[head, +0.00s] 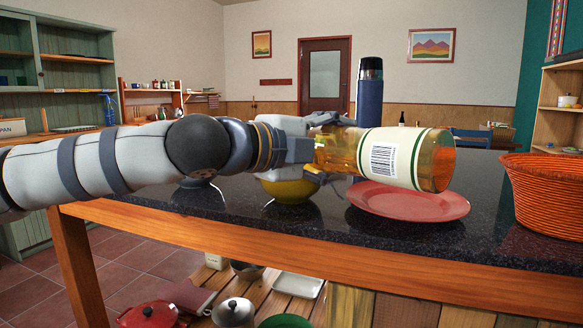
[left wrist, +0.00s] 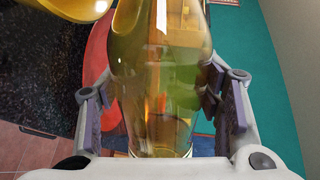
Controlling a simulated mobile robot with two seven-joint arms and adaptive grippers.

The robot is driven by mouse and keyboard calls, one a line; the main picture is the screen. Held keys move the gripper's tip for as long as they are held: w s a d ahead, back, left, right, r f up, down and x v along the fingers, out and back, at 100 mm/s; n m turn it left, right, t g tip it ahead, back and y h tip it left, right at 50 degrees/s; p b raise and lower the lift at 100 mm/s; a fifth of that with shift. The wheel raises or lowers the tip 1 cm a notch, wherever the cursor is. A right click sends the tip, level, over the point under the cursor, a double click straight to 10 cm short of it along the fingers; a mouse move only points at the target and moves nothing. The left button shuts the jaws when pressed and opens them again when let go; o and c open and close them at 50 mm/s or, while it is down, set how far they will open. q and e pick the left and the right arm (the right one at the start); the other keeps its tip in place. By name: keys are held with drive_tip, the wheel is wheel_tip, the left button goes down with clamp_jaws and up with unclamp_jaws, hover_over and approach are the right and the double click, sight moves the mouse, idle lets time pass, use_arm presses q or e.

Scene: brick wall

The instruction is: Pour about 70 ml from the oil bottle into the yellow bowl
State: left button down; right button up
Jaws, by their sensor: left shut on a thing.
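The oil bottle (head: 390,158) is amber and see-through, with a white barcode label. It lies about level in the air, its base to the right. My left gripper (head: 318,150) is shut on it; in the left wrist view the fingers stand on both sides of the bottle (left wrist: 160,90). The yellow bowl (head: 290,190) stands on the dark counter below the gripper, its upper part hidden by the gripper. It also shows at the top left of the left wrist view (left wrist: 50,14). The bottle's mouth is hidden, and I cannot tell whether oil flows. My right gripper is not in view.
A red plate (head: 408,204) lies on the dark counter (head: 330,230) below the bottle's base end. A dark blue flask (head: 370,97) stands behind the bottle. An orange woven basket (head: 545,195) stands at the right edge.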

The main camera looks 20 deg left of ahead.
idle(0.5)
use_arm(q)
drive_tip(key=m, duration=0.1)
drive_tip(key=r+m+p, duration=0.1)
drive_tip(key=m, duration=0.1)
drive_tip(key=shift+s+d, duration=0.1)
drive_tip(key=shift+s, duration=0.1)
drive_tip(key=shift+w+r+m+t+p, duration=0.1)
drive_tip(key=shift+m+t+p, duration=0.2)
drive_tip(key=shift+m, duration=0.2)
drive_tip(key=shift+f+y, duration=0.3)
drive_tip(key=shift+f, duration=0.05)
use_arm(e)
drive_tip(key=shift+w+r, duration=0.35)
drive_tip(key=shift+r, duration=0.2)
